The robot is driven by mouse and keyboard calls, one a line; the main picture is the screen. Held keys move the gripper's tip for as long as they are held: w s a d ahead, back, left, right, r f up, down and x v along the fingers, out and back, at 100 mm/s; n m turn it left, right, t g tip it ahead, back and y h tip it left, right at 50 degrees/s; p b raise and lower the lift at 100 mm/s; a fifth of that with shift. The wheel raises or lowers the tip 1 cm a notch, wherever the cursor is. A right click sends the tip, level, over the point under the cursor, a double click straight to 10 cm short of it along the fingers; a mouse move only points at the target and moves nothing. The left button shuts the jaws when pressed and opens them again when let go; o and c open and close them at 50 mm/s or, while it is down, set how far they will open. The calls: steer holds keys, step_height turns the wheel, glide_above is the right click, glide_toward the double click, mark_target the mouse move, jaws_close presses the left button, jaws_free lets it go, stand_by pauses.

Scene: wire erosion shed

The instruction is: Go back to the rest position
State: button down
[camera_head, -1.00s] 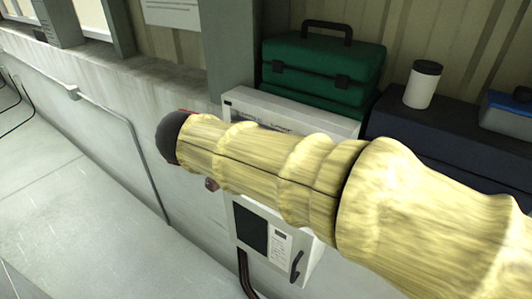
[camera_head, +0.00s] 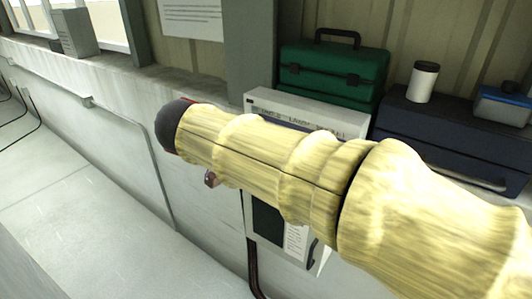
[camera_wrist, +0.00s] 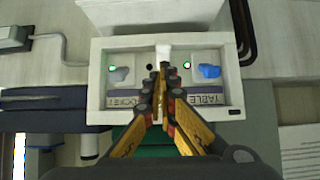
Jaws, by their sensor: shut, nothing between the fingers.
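My gripper (camera_wrist: 160,80) is shut and empty in the wrist view, its black and yellow fingers together in front of an open white switch box (camera_wrist: 98,80). I cannot tell whether the fingertips touch the box. Inside are a grey knob (camera_wrist: 119,75) and a blue knob (camera_wrist: 209,71), each beside a small lit green lamp. The label under the blue knob reads TABLE; the fingers partly cover the other label. In the head view my arm, in a yellowish sleeve, stretches across the picture in front of the box (camera_head: 290,103) and hides most of it and my gripper.
A green toolbox (camera_head: 334,68), a dark blue case (camera_head: 450,135), a white cup with a dark lid (camera_head: 422,82) and a blue container (camera_head: 503,106) stand behind my arm. A conduit (camera_head: 150,145) runs along the wall. The floor (camera_head: 85,215) at the left looks clear.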

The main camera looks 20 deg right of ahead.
steer(key=s+a+f+n+g+y, duration=0.1)
steer(key=s+a+f+n+y, duration=0.15)
steer(key=f+n, duration=0.25)
steer(key=s+a+f+n+y, duration=0.2)
steer(key=s+f+n, duration=0.1)
steer(key=f+n, duration=0.2)
steer(key=s+d+f+y, duration=0.2)
steer(key=s, duration=0.6)
steer(key=s+d+f+y, duration=0.2)
steer(key=s+f, duration=0.1)
steer(key=s, duration=0.6)
steer(key=shift+f+n, duration=0.15)
steer(key=shift+n, duration=0.25)
